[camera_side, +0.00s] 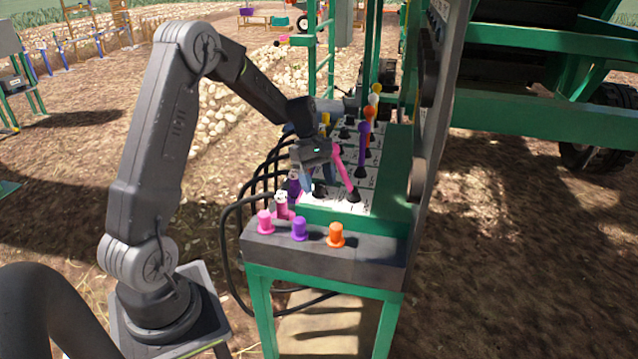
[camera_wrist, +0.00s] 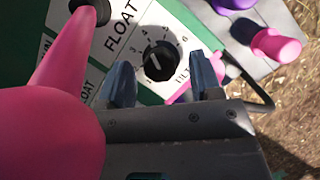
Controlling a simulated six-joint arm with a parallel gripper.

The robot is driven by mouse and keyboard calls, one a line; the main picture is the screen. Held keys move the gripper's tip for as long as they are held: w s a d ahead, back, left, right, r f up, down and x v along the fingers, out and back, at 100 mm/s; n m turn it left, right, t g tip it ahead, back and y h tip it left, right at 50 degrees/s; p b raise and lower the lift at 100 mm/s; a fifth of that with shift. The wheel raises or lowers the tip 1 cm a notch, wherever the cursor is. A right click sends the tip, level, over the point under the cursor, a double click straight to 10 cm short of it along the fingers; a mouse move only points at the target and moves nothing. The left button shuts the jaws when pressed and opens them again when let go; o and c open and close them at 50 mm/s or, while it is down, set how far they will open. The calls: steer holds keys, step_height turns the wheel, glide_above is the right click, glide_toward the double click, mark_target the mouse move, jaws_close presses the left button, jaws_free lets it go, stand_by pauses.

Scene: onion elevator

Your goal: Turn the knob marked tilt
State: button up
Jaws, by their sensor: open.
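The tilt knob (camera_wrist: 157,59) is a round black dial with a white pointer line, on a white scale with numbers around it and part of the word TILT beside it. In the wrist view it sits just beyond and between my fingertips. My gripper (camera_wrist: 163,82) is open, with its two blue-grey fingers apart and nothing between them. In the side view my gripper (camera_side: 318,182) hangs low over the near left part of the control panel (camera_side: 390,185). The tilt knob cannot be made out clearly there.
A pink lever (camera_side: 343,165) stands close to the right of my gripper, and it looms large in the wrist view (camera_wrist: 50,125). Purple (camera_side: 363,140) and orange levers stand behind. Pink (camera_side: 265,222), purple (camera_side: 299,229) and orange (camera_side: 336,235) buttons line the front ledge.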

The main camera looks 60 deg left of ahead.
steer(key=shift+d+f, duration=0.15)
steer(key=shift+f, duration=0.3)
steer(key=c, duration=0.9)
